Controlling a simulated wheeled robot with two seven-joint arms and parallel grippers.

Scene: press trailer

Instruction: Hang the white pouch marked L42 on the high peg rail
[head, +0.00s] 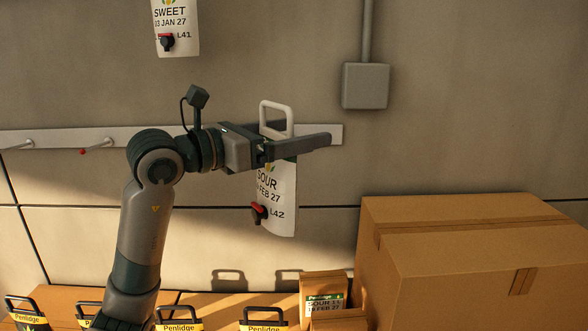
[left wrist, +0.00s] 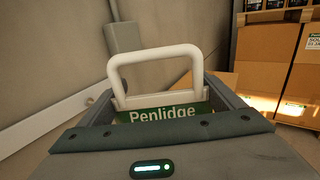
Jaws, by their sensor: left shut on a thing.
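The white pouch marked L42 (head: 278,205) hangs upright below my left gripper (head: 295,148) in the head view. It reads SOUR and has a red and black spout near its lower left. Its white loop handle (head: 276,106) stands up above the jaws. My left gripper is shut on the pouch's top, just below the handle. The left wrist view shows the handle (left wrist: 155,62) and a green Penlidge band (left wrist: 165,114) between the fingers. A pale rail (head: 60,137) with pegs runs along the wall behind my arm. My right gripper is not in view.
A white pouch marked L41 (head: 176,28) hangs at the top, its upper end out of frame. A grey wall box (head: 365,86) is right of the gripper. A big carton (head: 460,250) stands lower right. Several black-handled Penlidge packs (head: 180,325) line the bottom.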

